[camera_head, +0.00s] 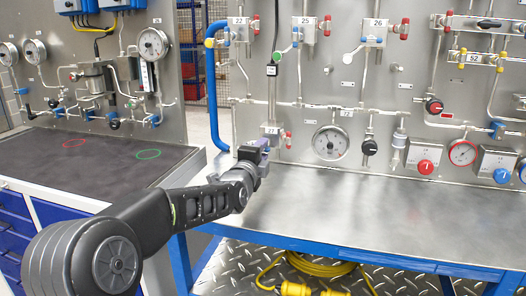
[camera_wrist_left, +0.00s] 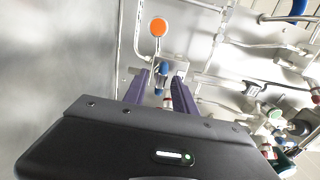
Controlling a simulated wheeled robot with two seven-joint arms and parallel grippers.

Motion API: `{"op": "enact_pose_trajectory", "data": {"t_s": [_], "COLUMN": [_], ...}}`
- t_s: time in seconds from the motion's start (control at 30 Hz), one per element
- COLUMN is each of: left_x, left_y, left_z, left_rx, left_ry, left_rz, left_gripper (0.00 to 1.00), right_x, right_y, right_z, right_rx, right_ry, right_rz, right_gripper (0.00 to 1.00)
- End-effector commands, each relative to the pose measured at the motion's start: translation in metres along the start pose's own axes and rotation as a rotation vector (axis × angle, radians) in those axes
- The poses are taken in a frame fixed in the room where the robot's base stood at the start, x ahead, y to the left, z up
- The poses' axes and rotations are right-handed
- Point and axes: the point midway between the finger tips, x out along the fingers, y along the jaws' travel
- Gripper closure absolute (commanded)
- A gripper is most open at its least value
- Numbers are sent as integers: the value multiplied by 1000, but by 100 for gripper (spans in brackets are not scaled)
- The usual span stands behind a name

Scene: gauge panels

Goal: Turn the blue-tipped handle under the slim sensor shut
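The slim sensor (camera_head: 271,92) is a thin upright rod on the steel panel, ending in a small valve block (camera_head: 271,130) with a red-tipped handle (camera_head: 288,140) on its right. My left gripper (camera_head: 262,148) is right in front of the panel just below this block and hides what is behind it. In the left wrist view, the two purple fingers of my left gripper (camera_wrist_left: 160,84) stand apart. A blue-tipped handle (camera_wrist_left: 163,70) shows between and just beyond their tips; I cannot tell whether they touch it. My right gripper is not in view.
A thick blue pipe (camera_head: 212,90) rises to the left of the gripper. A round gauge (camera_head: 330,143) and a black knob (camera_head: 369,147) are to its right. An orange disc (camera_wrist_left: 158,27) shows in the left wrist view. The steel bench top (camera_head: 370,205) is clear.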

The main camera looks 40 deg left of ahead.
Motion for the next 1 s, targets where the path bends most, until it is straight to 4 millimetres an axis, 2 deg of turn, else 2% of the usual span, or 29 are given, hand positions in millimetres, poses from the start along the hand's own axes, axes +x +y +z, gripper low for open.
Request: {"op": "enact_pose_trajectory", "data": {"t_s": [0.3,0.4,1.0], "left_x": [-52,-62,-66], "left_y": [0,1,1], "left_z": [0,0,0], "left_rx": [-2,-1,-1], "left_ry": [0,1,1], "left_rz": [0,1,1], "left_gripper": [67,67,67], "right_x": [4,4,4], "right_y": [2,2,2], "right_z": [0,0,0], "right_rx": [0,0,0], "right_ry": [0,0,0], "right_rz": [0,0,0], "right_gripper": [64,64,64]}}
